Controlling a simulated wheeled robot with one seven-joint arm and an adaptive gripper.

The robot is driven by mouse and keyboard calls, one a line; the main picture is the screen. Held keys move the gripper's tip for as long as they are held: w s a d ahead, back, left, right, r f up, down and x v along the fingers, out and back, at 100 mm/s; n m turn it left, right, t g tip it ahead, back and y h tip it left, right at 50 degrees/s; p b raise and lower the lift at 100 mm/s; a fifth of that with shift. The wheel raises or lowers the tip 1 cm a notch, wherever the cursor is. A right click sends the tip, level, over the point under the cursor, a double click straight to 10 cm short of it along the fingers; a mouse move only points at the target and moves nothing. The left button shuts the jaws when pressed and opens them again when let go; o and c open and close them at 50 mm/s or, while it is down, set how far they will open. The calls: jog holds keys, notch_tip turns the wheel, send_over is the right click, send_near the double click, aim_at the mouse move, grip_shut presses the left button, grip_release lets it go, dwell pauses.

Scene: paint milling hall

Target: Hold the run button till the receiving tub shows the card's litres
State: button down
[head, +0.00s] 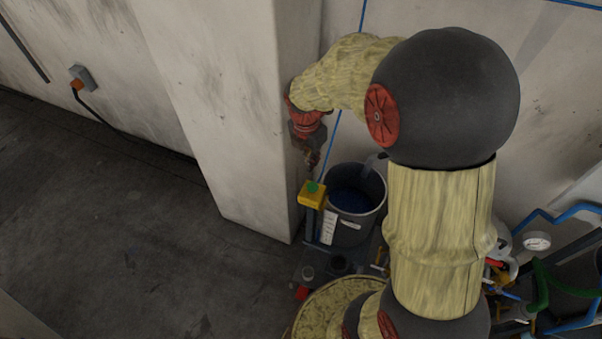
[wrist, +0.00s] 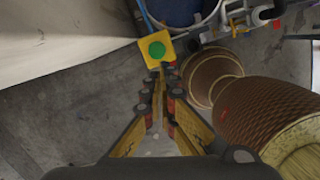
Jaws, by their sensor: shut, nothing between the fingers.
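The run button is a green button (head: 313,187) on a yellow box (head: 311,199), on a blue post by the tub. It also shows in the wrist view as a green disc (wrist: 157,49). My gripper (head: 311,165) is shut and empty, its tips pointing down just above the box. In the wrist view the fingertips (wrist: 160,70) lie at the box's lower edge, below the green disc; I cannot tell whether they touch. The grey tub (head: 372,225) holds dark blue liquid (head: 351,199). White labels (head: 329,227) on its front are too small to read.
A pale pillar (head: 235,110) stands close left of the box. Pipes, hoses and a round gauge (head: 537,241) crowd the right. Small dark containers (head: 338,265) stand below the tub. The floor (head: 120,230) at left is clear. My arm hides part of the area right of the tub.

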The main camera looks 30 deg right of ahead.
aim_at(313, 187)
jog(key=n, duration=0.3)
jog(key=shift+w+d+r+n, duration=0.1)
jog(key=shift+n, duration=0.2)
jog(key=f+b, duration=0.1)
jog(key=f, duration=0.3)
jog(key=d+f+b, duration=0.1)
jog(key=f, duration=0.4)
jog(key=w+d+f+b, duration=0.1)
jog(key=f, duration=0.3)
jog(key=shift+f+b, duration=0.4)
jog(key=shift+f, duration=0.1)
jog(key=shift+f+p, duration=0.4)
jog(key=shift+f, duration=0.4)
jog(key=shift+s, duration=0.1)
dwell(4.7)
